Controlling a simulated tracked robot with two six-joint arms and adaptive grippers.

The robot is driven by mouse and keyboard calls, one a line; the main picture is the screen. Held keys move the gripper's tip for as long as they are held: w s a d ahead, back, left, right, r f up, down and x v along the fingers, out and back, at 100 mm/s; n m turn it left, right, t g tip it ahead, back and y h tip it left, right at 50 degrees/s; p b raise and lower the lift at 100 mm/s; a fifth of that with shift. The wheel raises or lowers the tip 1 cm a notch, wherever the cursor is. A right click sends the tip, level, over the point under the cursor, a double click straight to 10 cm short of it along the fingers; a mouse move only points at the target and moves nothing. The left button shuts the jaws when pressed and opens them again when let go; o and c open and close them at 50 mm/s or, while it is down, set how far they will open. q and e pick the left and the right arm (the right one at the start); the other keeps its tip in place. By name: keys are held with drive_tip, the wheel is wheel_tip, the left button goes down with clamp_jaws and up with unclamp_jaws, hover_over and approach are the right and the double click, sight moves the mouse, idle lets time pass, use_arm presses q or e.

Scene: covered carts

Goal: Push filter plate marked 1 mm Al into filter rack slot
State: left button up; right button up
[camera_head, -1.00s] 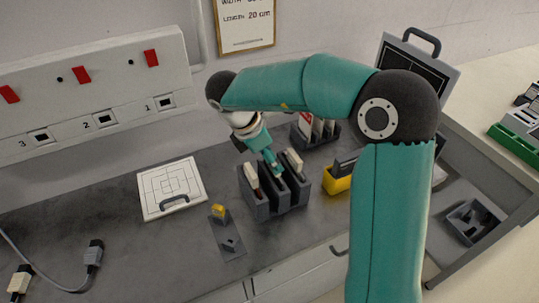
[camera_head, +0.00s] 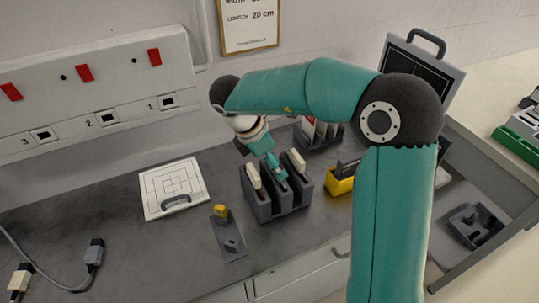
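The dark grey filter rack (camera_head: 292,206) stands on the bench, with upright slots side by side. A pale-topped plate (camera_head: 253,175) stands in its left part, and another pale-topped plate (camera_head: 297,162) stands at its right. No marking is readable, so I cannot tell which plate is marked 1 mm Al. My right gripper (camera_head: 279,172) reaches down from the upper left to the middle of the rack, its teal fingertips at the top of the slots. The fingers are too small to tell open from shut, and whether they hold or touch a plate is unclear. My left gripper is out of view.
A second rack with plates (camera_head: 316,135) stands behind, partly hidden by my arm. A yellow holder (camera_head: 339,185) is at right. A white gridded panel (camera_head: 172,187) and a grey base with a yellow knob (camera_head: 230,240) lie left.

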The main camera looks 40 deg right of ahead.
drive_tip(key=v, duration=1.1)
drive_tip(key=shift+r, duration=0.4)
drive_tip(key=shift+w+a, duration=0.1)
drive_tip(key=shift+a, duration=0.05)
